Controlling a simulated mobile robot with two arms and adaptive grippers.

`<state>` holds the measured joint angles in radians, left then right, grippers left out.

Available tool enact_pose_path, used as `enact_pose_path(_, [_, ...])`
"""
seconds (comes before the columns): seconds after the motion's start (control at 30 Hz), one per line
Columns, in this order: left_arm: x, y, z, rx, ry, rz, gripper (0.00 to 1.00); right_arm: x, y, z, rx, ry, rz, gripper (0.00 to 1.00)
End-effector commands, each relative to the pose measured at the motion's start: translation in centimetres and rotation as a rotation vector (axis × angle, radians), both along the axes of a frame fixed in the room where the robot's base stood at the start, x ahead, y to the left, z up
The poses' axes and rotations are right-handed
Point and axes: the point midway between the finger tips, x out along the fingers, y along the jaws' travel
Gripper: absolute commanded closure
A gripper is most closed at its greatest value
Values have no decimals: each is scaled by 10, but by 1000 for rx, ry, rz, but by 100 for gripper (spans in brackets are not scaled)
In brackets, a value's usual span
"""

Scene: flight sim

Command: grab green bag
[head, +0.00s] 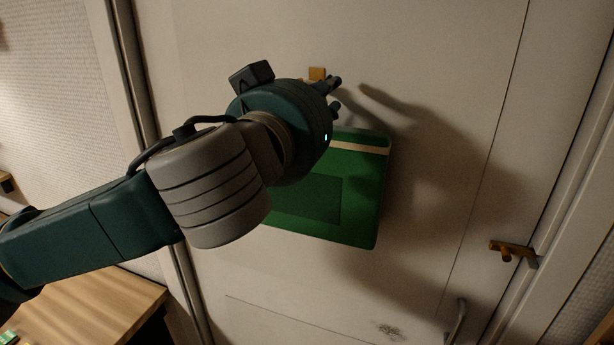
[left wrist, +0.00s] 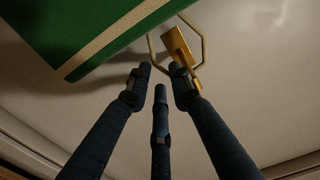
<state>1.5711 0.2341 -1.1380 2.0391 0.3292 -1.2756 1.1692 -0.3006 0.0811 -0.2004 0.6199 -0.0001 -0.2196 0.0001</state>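The green bag (head: 358,190) has a pale stripe near its top and hangs flat against the light door panel. My arm covers its upper left part in the head view. In the left wrist view the bag (left wrist: 60,25) fills the top left. Beside it are a golden hook (left wrist: 179,47) and a thin tan angular loop (left wrist: 151,48), which looks like the bag's handle. My left gripper (left wrist: 160,82) has its fingers apart, with their tips close to the loop and hook. I cannot tell if they touch. My right gripper is not in view.
The hook's square plate (head: 317,74) shows above my gripper. A brass door handle (head: 513,252) sticks out at the right. A wooden surface (head: 85,305) lies at the lower left. The door panel right of the bag is mostly bare.

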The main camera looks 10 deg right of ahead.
Motion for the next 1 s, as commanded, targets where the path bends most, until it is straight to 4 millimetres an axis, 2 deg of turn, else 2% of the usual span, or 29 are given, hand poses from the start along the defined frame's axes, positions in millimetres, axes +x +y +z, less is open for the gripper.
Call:
enact_pose_path(0.07, [0,0,0,0,0,0,79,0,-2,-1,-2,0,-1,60])
enact_pose_path(0.2, [0,0,0,0,0,0,100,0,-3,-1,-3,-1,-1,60])
enact_pose_path(0.83, [0,0,-3,3,6,1,100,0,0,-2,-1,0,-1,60])
enact_pose_path(1.0, [1,0,5,1,7,3,100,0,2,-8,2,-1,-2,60])
